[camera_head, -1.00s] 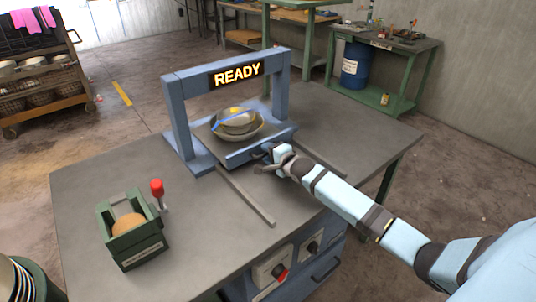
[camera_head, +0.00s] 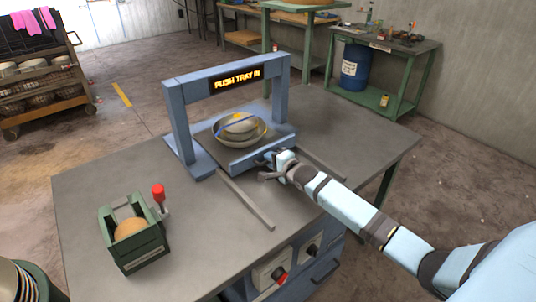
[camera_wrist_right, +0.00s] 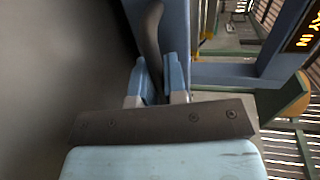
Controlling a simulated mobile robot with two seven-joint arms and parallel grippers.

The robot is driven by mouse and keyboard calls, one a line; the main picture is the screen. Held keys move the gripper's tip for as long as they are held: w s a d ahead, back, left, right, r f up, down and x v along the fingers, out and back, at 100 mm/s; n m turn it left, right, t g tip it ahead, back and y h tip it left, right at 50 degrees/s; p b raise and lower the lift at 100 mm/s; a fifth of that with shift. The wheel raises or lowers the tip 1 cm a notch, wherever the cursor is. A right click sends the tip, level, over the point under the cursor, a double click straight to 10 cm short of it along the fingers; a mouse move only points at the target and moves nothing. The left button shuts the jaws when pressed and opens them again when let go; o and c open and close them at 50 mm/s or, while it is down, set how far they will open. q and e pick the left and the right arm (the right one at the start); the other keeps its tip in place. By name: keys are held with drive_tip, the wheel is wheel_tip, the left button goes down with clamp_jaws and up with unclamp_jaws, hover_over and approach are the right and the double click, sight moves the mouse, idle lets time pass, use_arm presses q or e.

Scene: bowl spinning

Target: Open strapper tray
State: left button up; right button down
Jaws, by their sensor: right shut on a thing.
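The strapper (camera_head: 177,122) is a blue arch on the table, with a lit sign (camera_head: 236,79) that reads "PUSH TRAY IN". Its tray (camera_head: 238,163) sits under and in front of the arch and holds stacked bowls (camera_head: 258,138) with a blue strap across them. My right gripper (camera_head: 268,163) is at the tray's front edge, shut on the tray's handle. In the right wrist view the dark curved handle (camera_wrist_right: 152,32) runs between the two blue fingers (camera_wrist_right: 153,82). My left gripper is in neither view.
Two rails (camera_head: 246,203) run forward from the strapper on the grey table (camera_head: 190,245). A green box dispenser (camera_head: 137,250) and a red-knobbed lever (camera_head: 159,194) stand at the left. Control knobs (camera_head: 279,273) are on the front. The table's right side is clear.

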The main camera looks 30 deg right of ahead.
drive_tip(key=f+p+v, duration=0.1)
drive_tip(key=p+v, duration=0.3)
drive_tip(key=v, duration=0.3)
drive_tip(key=f+p+v, duration=0.2)
drive_tip(key=p+v, duration=0.2)
drive_tip(key=v, duration=0.4)
drive_tip(key=s+f+p+v, duration=0.1)
drive_tip(key=p+v, duration=0.3)
drive_tip(key=v, duration=0.3)
drive_tip(key=shift+s+d+f+p, duration=0.15)
drive_tip(key=shift+d+p, duration=0.05)
drive_tip(key=shift+p, duration=0.1)
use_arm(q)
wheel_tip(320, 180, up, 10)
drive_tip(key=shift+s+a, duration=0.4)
use_arm(e)
drive_tip(key=shift+s+f, duration=0.1)
drive_tip(key=shift+s, duration=0.65)
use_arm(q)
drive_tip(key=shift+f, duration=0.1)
use_arm(e)
drive_tip(key=c, duration=1.2)
unclamp_jaws()
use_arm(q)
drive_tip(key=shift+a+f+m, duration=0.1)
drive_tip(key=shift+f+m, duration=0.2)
use_arm(e)
drive_tip(key=v, duration=1.3)
drive_tip(key=shift+s+d, duration=0.2)
drive_tip(key=shift+s, duration=0.15)
